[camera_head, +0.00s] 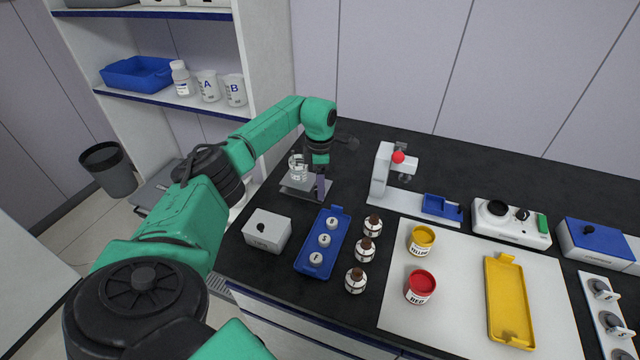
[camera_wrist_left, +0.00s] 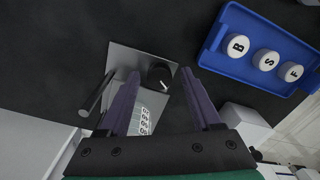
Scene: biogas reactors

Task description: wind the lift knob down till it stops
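A black knob (camera_wrist_left: 160,76) with a white pointer line shows in the left wrist view, at the edge of a grey metal plate (camera_wrist_left: 124,58). A clear beaker (camera_wrist_left: 145,122) with printed marks is beside it; in the head view the beaker (camera_head: 298,168) stands on the plate (camera_head: 292,190). My left gripper (camera_head: 320,192) points down beside the beaker. In the wrist view its two purple fingers (camera_wrist_left: 158,72) are apart, with the knob seen between their tips; I cannot tell whether they touch it. In the head view the gripper hides the knob. My right gripper is not in view.
A blue tray (camera_head: 343,214) with several white lettered pieces lies close in front of my left gripper. A grey box (camera_head: 268,230) is at its left. Brown bottles (camera_head: 364,250) and a white stand (camera_head: 382,172) with a red ball are to the right.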

